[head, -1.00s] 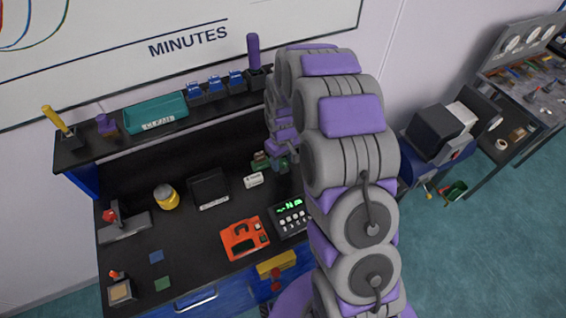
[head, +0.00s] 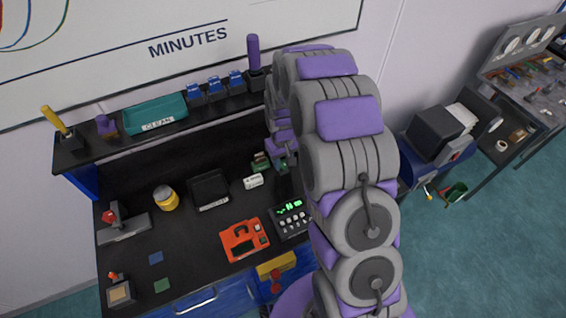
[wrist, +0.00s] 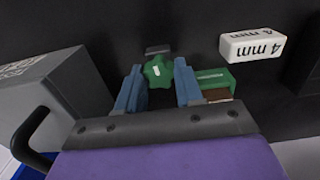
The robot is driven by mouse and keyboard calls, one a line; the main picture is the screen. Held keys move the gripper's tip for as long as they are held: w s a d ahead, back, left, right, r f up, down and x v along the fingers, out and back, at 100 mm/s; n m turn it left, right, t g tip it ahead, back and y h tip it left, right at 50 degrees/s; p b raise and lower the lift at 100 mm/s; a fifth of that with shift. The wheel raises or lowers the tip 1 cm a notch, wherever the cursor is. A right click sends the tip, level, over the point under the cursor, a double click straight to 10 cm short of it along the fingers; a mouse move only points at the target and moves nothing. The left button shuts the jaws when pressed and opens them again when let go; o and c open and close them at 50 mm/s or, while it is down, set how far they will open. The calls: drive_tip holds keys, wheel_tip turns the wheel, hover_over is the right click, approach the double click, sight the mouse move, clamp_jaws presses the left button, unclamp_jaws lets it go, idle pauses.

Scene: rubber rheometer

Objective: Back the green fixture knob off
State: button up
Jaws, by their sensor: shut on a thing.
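The green fixture knob (wrist: 158,71) is a lobed knob with a pale mark on its face. In the wrist view it sits between the two blue fingertips of my gripper (wrist: 159,82), which is shut on it. A green fixture block (wrist: 213,78) with a brown part below it is just right of the right finger. In the head view the fixture (head: 261,163) shows as a small green shape at the back of the bench, beside my arm.
A white "4 mm" block (wrist: 252,46) lies right of the fixture. A grey box (wrist: 45,100) stands close on the left in the wrist view. A display unit (head: 291,217), an orange device (head: 244,240) and a yellow jar (head: 166,197) stand on the black bench.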

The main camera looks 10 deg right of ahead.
drive_tip(key=n, duration=0.4)
drive_tip(key=n+p, duration=0.1)
drive_tip(key=n, duration=0.4)
drive_tip(key=shift+a, duration=0.1)
idle(0.4)
drive_tip(key=shift+s+n+p, duration=0.1)
drive_tip(key=shift+n+p, duration=0.4)
drive_tip(key=shift+n, duration=0.2)
drive_tip(key=o, duration=1)
drive_tip(key=shift+r, duration=0.1)
